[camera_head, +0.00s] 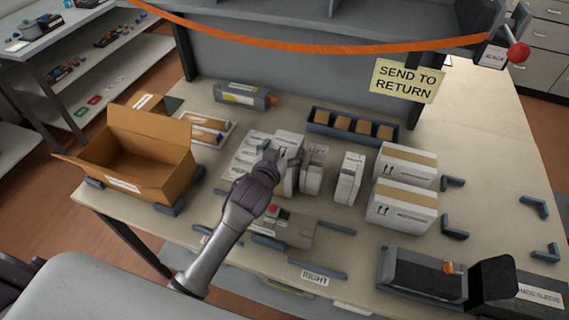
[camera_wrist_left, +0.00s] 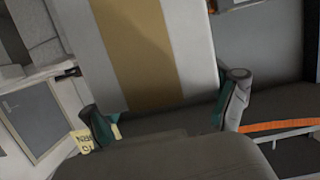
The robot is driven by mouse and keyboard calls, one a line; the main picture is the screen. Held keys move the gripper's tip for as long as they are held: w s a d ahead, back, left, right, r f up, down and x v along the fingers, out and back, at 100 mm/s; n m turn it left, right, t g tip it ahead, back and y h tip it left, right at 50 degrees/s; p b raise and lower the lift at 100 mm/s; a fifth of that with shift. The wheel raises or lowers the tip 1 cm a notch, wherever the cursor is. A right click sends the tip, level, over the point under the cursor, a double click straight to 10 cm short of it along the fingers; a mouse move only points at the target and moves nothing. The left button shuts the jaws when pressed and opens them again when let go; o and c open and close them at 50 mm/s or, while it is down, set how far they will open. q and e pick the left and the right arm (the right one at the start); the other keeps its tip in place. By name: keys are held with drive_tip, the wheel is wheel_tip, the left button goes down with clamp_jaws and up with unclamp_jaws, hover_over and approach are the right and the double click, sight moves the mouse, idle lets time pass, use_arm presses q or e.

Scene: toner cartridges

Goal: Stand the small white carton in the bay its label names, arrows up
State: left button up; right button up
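The small white carton (camera_head: 288,141) is in my left gripper (camera_head: 284,168), near the middle of the table in the head view. An arrow mark shows on it there; the arm and fingers hide part of it. In the left wrist view the carton (camera_wrist_left: 185,45) fills the upper middle, with a brown tape strip, and the fingers (camera_wrist_left: 165,115) lie at its two sides. The label naming its bay cannot be read. A label reading RIGHT (camera_head: 315,278) lies at the table's front, by dark rails (camera_head: 318,263). My right gripper is not in view.
A grey cartridge (camera_head: 290,229) lies in front of the gripper. White upright packs (camera_head: 348,179) stand right of it, beside two taped cartons (camera_head: 401,206). An open brown box (camera_head: 140,160) stands left. A blue tray (camera_head: 352,127) is behind. Corner brackets at right enclose bare table.

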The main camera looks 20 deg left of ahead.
use_arm(q)
drive_tip(key=c, duration=1.1)
drive_tip(key=shift+c, duration=0.7)
drive_tip(key=shift+r, duration=0.1)
